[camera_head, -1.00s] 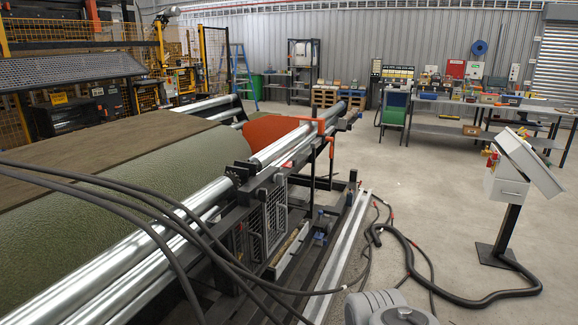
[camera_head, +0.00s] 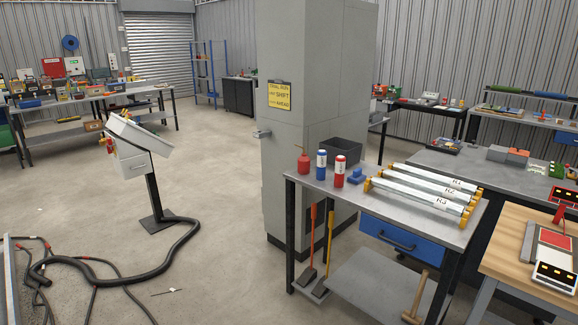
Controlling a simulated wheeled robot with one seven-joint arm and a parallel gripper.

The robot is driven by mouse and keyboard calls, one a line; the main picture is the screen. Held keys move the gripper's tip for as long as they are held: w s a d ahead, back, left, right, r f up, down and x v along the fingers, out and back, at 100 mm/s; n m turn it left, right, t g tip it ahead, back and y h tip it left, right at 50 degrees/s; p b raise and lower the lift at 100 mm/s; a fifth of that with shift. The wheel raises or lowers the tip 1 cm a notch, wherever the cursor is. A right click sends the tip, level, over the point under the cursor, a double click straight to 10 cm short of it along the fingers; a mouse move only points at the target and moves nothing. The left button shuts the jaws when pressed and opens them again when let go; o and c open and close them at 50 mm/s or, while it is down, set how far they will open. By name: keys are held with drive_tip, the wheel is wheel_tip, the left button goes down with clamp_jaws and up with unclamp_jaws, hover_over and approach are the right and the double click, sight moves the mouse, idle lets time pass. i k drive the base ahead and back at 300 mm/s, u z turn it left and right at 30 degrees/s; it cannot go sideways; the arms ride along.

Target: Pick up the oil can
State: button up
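A small red can with a thin upright spout (camera_head: 303,165), which looks like the oil can, stands upright at the back left corner of a grey metal bench (camera_head: 408,216). A blue-and-white canister (camera_head: 321,165) and a red-and-white canister (camera_head: 340,171) stand just right of it. My gripper is not in view.
A black bin (camera_head: 344,151), a blue object (camera_head: 357,176) and several white rollers (camera_head: 425,190) share the bench. A tall grey cabinet (camera_head: 318,90) stands behind it. A control pedestal (camera_head: 153,190) and black hoses (camera_head: 130,257) are on the left floor. Floor between is mostly clear.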

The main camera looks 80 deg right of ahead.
sight(303, 161)
drive_tip(key=k, duration=0.15)
drive_tip(key=z, duration=2.95)
drive_tip(key=i, duration=2.45)
drive_tip(key=u, duration=2.9)
